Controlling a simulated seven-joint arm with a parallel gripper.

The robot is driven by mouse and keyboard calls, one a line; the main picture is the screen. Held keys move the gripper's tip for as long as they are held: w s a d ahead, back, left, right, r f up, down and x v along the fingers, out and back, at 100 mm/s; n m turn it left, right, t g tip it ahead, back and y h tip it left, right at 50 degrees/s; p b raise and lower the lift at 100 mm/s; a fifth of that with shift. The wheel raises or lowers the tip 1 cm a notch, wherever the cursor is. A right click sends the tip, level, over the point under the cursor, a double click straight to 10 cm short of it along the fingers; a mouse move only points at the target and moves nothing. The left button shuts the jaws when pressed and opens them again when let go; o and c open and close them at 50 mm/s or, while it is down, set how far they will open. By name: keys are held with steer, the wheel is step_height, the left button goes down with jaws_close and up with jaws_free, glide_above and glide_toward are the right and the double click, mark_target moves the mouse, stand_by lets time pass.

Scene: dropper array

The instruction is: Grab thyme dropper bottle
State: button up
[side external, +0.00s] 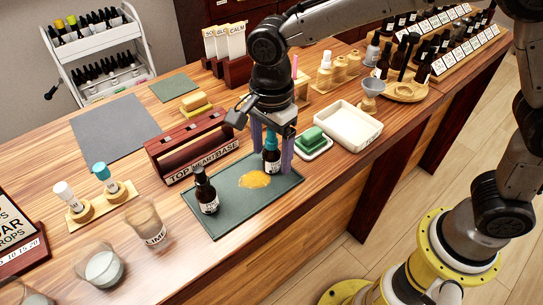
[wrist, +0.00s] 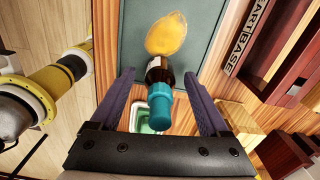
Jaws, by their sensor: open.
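A dark brown dropper bottle with a teal cap and white label (side external: 272,160) stands upright at the back right of the dark green mat (side external: 228,222). Its label is too small to read, so I cannot confirm that it is thyme. My gripper (side external: 272,170) points down with its purple fingers open, one on each side of this bottle. In the wrist view, the teal-capped bottle (wrist: 159,100) lies between the two fingers (wrist: 158,75), with gaps visible on both sides. A second dark dropper bottle with a black cap (side external: 206,190) stands at the mat's front left.
A yellow-orange puddle (side external: 255,180) lies on the mat between the bottles. A green block on a white dish (side external: 314,142) is close right of my gripper, with a white tray (side external: 347,125) beyond. A dark red wooden rack (side external: 190,145) stands left. A glass (side external: 148,226) stands front left.

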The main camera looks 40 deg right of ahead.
steer(key=shift+f, duration=0.25)
jaws_close()
steer(key=shift+r, duration=0.1)
stand_by(0.3)
